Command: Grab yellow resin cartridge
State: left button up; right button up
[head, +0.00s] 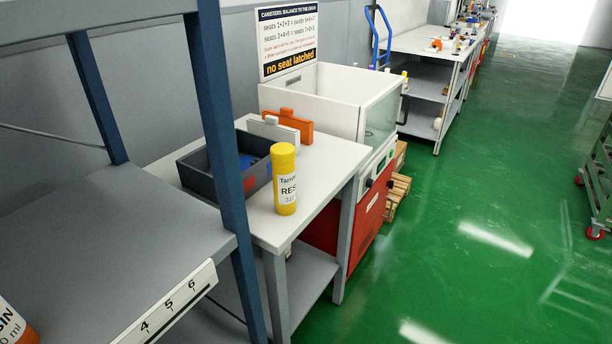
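The yellow resin cartridge (285,180) stands upright near the front edge of a small light-grey table (325,166). It has a white label with dark print and a rounded yellow cap. It stands apart from the dark grey bin (196,181) behind it to the left. Nothing covers it. Neither of my grippers is in view.
A blue-posted shelf rack (222,150) fills the left foreground, with part of an orange-and-white labelled cartridge (12,325) on it. Green floor (470,230) is open to the right.

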aim_at(282, 155)
jog(key=u, duration=0.95)
jog(key=k+l+u, duration=0.15)
jog(key=l+u, duration=0.2)
jog(key=k+l+u, duration=0.15)
jog(key=u, duration=0.15)
jog(key=i+l, duration=0.1)
jog(key=l, duration=0.5)
jog(key=i, duration=0.1)
